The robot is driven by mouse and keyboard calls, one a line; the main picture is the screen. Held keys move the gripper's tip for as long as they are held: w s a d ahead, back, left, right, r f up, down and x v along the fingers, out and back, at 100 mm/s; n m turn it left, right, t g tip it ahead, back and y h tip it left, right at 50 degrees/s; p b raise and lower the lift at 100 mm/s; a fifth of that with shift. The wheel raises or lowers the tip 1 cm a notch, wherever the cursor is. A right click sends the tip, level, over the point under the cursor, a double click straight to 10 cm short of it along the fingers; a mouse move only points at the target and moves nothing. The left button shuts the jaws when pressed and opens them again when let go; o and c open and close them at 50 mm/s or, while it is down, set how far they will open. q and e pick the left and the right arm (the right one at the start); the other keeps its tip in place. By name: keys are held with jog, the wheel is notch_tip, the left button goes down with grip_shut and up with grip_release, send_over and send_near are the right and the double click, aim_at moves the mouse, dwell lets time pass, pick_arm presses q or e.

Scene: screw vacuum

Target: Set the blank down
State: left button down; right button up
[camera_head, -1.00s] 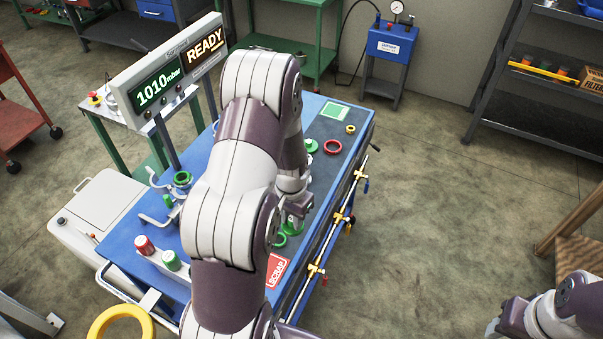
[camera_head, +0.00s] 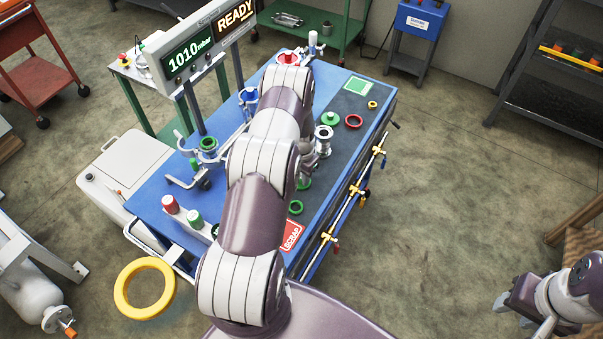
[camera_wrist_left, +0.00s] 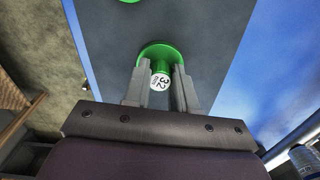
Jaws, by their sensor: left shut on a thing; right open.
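My left gripper (camera_wrist_left: 162,88) is shut on a green blank (camera_wrist_left: 150,50), a flanged disc whose white end is marked 32. The left wrist view shows it between the two fingers, over the dark grey strip. I cannot tell whether it touches that surface. In the head view my left gripper (camera_head: 308,172) is above the dark strip of the blue bench (camera_head: 150,205), mostly behind my forearm. A green piece (camera_head: 304,184) shows just below it, partly hidden. My right gripper (camera_head: 522,316) is open and empty at the lower right, away from the bench.
A steel fitting (camera_head: 323,141) stands close beside my left gripper. A green knobbed disc (camera_head: 330,118), a red ring (camera_head: 354,121) and a green ring (camera_head: 296,207) lie on the strip. A red SCRAP label (camera_head: 292,235) marks its near end. A display (camera_head: 205,45) reads 1010 mbar, READY.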

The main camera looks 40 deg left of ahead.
pick_arm(q)
jog(key=shift+f, duration=0.15)
jog(key=c, duration=0.9)
grip_release()
jog(key=shift+r, duration=0.2)
